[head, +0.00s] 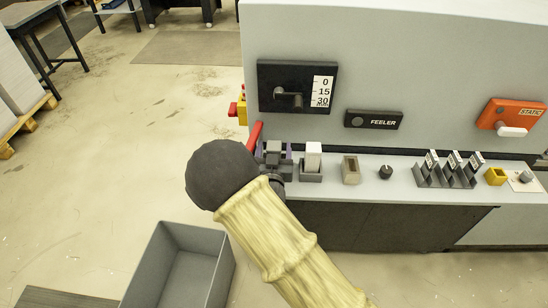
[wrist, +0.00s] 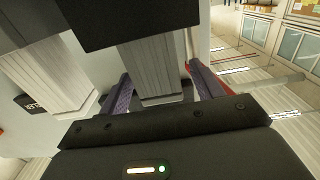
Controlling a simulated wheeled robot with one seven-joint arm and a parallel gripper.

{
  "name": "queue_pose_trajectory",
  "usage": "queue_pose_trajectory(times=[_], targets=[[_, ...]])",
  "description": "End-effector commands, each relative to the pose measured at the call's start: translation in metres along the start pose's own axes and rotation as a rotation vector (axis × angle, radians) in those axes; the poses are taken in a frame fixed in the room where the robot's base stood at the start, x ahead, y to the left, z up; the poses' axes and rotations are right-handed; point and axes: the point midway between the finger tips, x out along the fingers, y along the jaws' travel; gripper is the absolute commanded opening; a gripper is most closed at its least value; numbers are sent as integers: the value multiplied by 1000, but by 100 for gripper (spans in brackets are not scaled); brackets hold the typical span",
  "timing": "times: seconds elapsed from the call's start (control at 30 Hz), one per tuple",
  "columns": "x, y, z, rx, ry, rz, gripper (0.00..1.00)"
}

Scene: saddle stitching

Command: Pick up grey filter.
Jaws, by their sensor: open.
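The grey filter (wrist: 152,72) is a pleated block between my open fingers in the wrist view, with its other end in a dark holder (wrist: 130,18). My gripper (wrist: 162,90) has a purple-padded finger on each side of it; I cannot tell whether either touches. In the head view my gripper (head: 275,152) is at the left end of the machine's shelf, around the dark grey filter (head: 273,147), which is partly hidden by my wrist. A whiter filter (head: 313,154) stands in a grey holder just to the right; it also shows in the wrist view (wrist: 55,75).
Along the shelf (head: 405,196) stand a beige box (head: 351,170), a black knob (head: 386,172), a card rack (head: 446,172) and a yellow cup (head: 496,176). A red lever (head: 254,136) is close left of my gripper. An empty grey bin (head: 165,240) is on the floor.

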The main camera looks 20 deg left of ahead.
Motion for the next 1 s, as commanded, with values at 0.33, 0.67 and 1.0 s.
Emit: queue_pose_trajectory(times=[0.33, 0.67, 1.0], targets=[[0, 0, 0, 0, 0, 0, 56], [0, 0, 0, 0, 1, 0, 15], [0, 0, -11, 3, 2, 1, 15]])
